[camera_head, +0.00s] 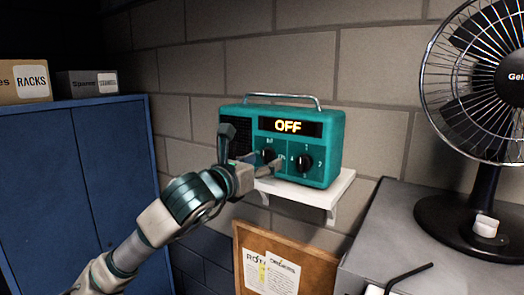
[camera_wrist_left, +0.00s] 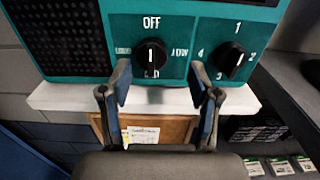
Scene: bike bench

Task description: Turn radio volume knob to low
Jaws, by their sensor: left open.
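A teal radio (camera_head: 325,150) stands on a small white wall shelf (camera_head: 325,196), and its display (camera_head: 289,127) reads OFF. Its left black knob (camera_head: 269,156) has OFF printed above it; the other labels around it are hard to read. In the left wrist view this knob (camera_wrist_left: 150,56) has an upright white mark. The right black knob (camera_head: 303,162) has numbers around it. My left gripper (camera_head: 253,150) is in front of the radio, open and empty. In the left wrist view its fingertips (camera_wrist_left: 160,82) are spread below and on either side of the left knob, apparently not touching it. My right gripper is not in view.
A desk fan (camera_head: 485,215) stands on the grey cabinet (camera_head: 400,225) at right, with a black hex key (camera_head: 408,275) near its front. A cork board (camera_head: 310,270) hangs below the shelf. A blue cabinet (camera_head: 70,180) with boxes (camera_head: 88,84) on top is at left.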

